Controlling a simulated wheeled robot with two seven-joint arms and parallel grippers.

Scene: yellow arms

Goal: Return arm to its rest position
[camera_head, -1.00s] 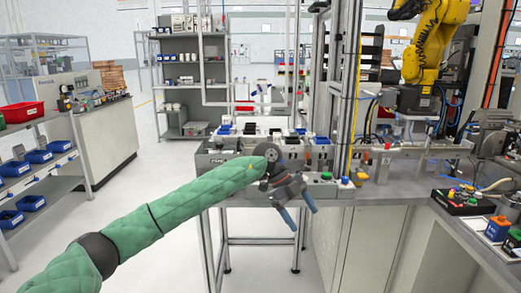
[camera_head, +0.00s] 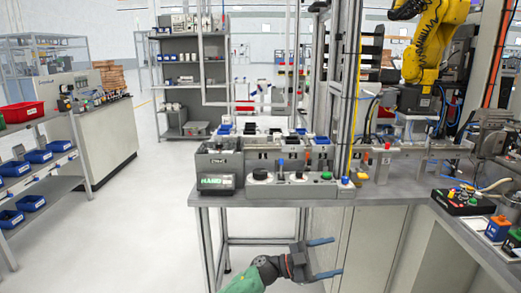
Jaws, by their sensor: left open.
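My left arm comes in at the bottom edge, with only a short piece of its green sleeve (camera_head: 243,281) in view. My left gripper (camera_head: 330,257) is below the front edge of the workbench, in front of the grey cabinet face. Its two blue fingers point right and stand apart, with nothing between them. My right gripper is not in view.
The workbench (camera_head: 205,199) carries a control panel (camera_head: 290,188) with buttons and knobs, and a small box with a green display (camera_head: 215,181). A yellow robot arm (camera_head: 430,45) stands at the back right. Shelves with blue bins (camera_head: 38,156) are at the left. The floor between is clear.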

